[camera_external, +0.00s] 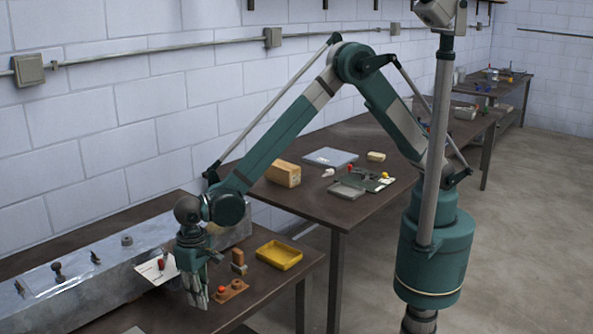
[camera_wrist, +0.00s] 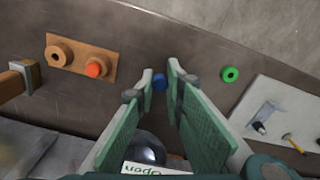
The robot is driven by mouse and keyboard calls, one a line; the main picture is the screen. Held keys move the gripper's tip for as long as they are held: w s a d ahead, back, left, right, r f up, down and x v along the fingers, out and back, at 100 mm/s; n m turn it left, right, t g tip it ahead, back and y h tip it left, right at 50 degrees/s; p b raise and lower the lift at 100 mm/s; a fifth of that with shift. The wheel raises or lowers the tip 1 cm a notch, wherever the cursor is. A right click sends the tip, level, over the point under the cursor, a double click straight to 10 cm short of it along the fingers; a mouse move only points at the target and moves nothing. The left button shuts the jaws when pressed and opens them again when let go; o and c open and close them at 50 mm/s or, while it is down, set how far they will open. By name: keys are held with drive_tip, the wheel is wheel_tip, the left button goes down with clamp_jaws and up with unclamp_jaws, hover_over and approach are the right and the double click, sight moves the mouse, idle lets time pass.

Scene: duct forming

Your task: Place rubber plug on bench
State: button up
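My gripper (camera_external: 198,305) points down low over the near bench (camera_external: 262,288). In the wrist view its green fingers (camera_wrist: 160,72) have a narrow gap at the tips, and a small round blue piece (camera_wrist: 160,85) shows in that gap. I cannot tell whether the tips touch the blue piece or it lies on the bench beyond them. A red-orange round piece (camera_wrist: 96,68) sits on a brown block (camera_wrist: 78,56) beside a ringed hole; the block also shows right of my gripper (camera_external: 232,291). Which piece is the rubber plug is not clear.
A green ring (camera_wrist: 230,74) and a pale plate with small tools (camera_wrist: 262,112) lie right in the wrist view. A yellow tray (camera_external: 279,255) and a small wooden-handled item (camera_external: 238,262) stand on the bench. A long metal duct (camera_external: 100,275) lies along the wall side.

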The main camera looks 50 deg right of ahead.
drive_tip(key=shift+f, duration=1.85)
drive_tip(key=shift+f, duration=0.15)
drive_tip(key=o, duration=0.6)
drive_tip(key=shift+c, duration=0.2)
drive_tip(key=shift+o, duration=0.3)
wheel_tip(320, 180, up, 12)
drive_tip(key=shift+r+p, duration=0.15)
drive_tip(key=shift+p, duration=0.15)
